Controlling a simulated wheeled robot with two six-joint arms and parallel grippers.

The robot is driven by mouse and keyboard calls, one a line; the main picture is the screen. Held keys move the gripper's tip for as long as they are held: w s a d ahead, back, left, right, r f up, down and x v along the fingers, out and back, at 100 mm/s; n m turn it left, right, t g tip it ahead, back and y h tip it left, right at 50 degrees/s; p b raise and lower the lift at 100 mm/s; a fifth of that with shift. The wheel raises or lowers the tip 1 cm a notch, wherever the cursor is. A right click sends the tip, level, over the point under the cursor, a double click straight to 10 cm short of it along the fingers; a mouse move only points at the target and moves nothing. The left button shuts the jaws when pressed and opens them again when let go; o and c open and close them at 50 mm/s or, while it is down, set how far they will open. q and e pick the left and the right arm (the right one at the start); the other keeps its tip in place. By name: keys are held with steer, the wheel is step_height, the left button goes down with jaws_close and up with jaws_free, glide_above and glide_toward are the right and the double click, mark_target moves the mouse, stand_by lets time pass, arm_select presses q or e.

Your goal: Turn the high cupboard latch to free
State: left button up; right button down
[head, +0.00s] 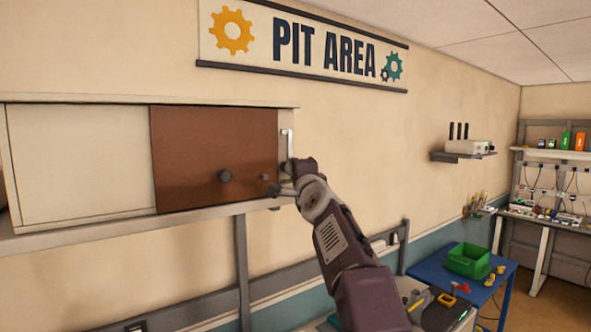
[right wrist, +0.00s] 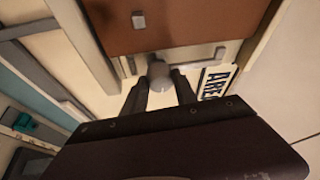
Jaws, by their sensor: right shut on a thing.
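The high cupboard (head: 75,212) hangs on the wall at the left, with a brown door (head: 205,140) that looks closed. The latch is at the door's right edge. Its grey rounded end (right wrist: 158,73) shows between my fingers in the right wrist view. A pale upright strip (head: 287,143) shows just above my gripper, beside the door. My right gripper (head: 278,186) is shut on the latch; its two dark fingers (right wrist: 161,82) stand either side of the grey end. My gripper hides part of the latch, so its exact angle is unclear. My left gripper is not in view.
A dark knob (head: 225,176) sticks out of the door left of my gripper. A PIT AREA sign (head: 305,47) hangs above. A small wall shelf (head: 463,155) and a blue table (head: 478,292) with a green bin (head: 468,260) stand to the right.

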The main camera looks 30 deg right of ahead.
steer(key=c, duration=1)
jaws_free()
steer(key=shift+s, duration=0.1)
steer(key=b+v, duration=0.3)
steer(key=v, duration=0.5)
steer(key=shift+s+b, duration=0.35)
steer(key=shift+s, duration=0.05)
steer(key=shift+a, duration=0.15)
